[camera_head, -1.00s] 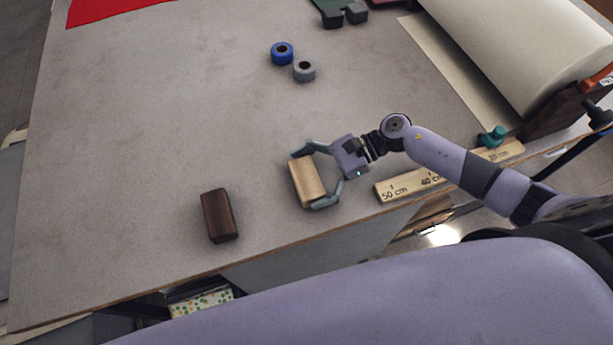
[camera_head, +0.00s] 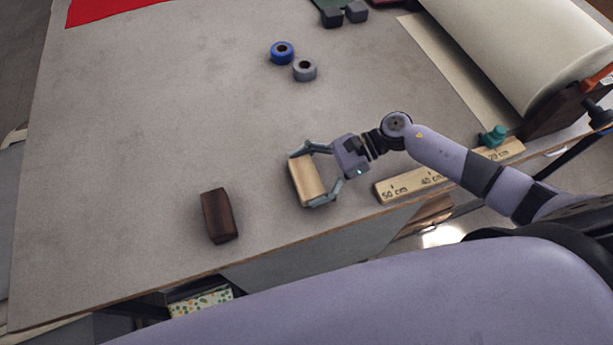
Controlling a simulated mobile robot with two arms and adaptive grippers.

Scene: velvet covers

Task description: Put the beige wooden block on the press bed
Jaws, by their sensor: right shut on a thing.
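The beige wooden block (camera_head: 307,182) lies or is held at the level of the grey tabletop, near its front edge. My right gripper (camera_head: 309,178) reaches it from the right, with one finger at its far end and the other at its near end. The gripper is shut on the block. I cannot tell whether the block is clear of the table. I cannot pick out the press bed for certain; a dark green object (camera_head: 338,12) is cut off at the top edge. My left gripper is not in view.
A dark brown block (camera_head: 219,215) lies to the left on the table (camera_head: 150,130). A blue roll (camera_head: 282,52) and a grey roll (camera_head: 304,70) sit farther back. A ruler (camera_head: 407,185) lies along the front edge. A large cream roll (camera_head: 520,45) is at right. Red cloth (camera_head: 110,10) lies back left.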

